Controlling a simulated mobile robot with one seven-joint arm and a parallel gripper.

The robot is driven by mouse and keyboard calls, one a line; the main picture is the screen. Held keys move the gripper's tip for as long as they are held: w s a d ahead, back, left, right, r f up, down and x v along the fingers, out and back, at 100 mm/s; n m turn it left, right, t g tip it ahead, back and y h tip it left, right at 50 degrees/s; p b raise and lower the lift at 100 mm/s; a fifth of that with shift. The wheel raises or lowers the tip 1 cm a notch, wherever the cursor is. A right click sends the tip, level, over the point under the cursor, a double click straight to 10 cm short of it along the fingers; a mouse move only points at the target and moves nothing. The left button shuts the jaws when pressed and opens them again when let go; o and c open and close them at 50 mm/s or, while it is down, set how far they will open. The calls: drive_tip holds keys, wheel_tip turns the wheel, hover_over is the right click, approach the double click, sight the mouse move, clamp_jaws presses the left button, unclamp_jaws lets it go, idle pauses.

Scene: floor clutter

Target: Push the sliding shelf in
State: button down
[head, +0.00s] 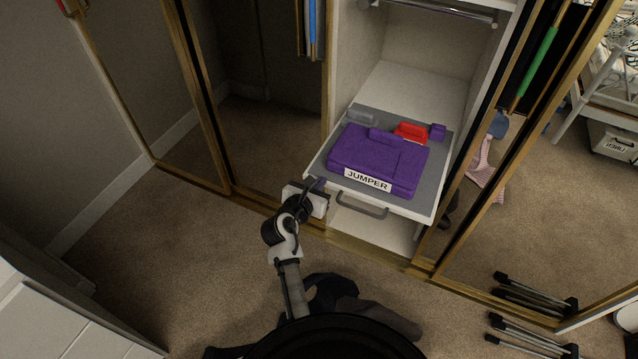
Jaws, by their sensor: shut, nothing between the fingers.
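The sliding shelf (436,178) is a grey-topped, white-edged tray inside the open wardrobe. It sticks out at the front and has a grey bar handle (362,206) on its front edge. A folded purple jumper (378,160) with a "JUMPER" label lies on it, with a small red item (411,131) and a small purple item (438,131) behind. My gripper (318,184) is shut and empty at the shelf's front left corner, left of the handle. Whether it touches the shelf I cannot tell.
Gold-framed mirrored doors (545,190) stand on both sides of the opening. A hanging rail (440,10) is above the shelf. Dark cloth (375,318) lies on the carpet by my base. Carpet (170,255) is clear at the left.

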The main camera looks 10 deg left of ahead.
drive_tip(key=p, duration=0.4)
approach(357, 120)
drive_tip(key=s+f, duration=0.1)
drive_tip(key=s+a+f, duration=0.1)
drive_tip(key=s, duration=0.1)
drive_tip(key=s+f, duration=0.2)
drive_tip(key=shift+a, duration=0.4)
drive_tip(key=w+d+b, duration=0.1)
drive_tip(key=w+d, duration=0.1)
drive_tip(key=w, duration=0.3)
drive_tip(key=w+d+b, duration=0.1)
drive_tip(key=w, duration=0.5)
drive_tip(key=w+d+b, duration=0.2)
drive_tip(key=w, duration=0.4)
drive_tip(key=shift+w+d+f, duration=0.2)
drive_tip(key=shift+d+f, duration=0.05)
drive_tip(key=shift+d, duration=0.05)
drive_tip(key=shift+s, duration=0.1)
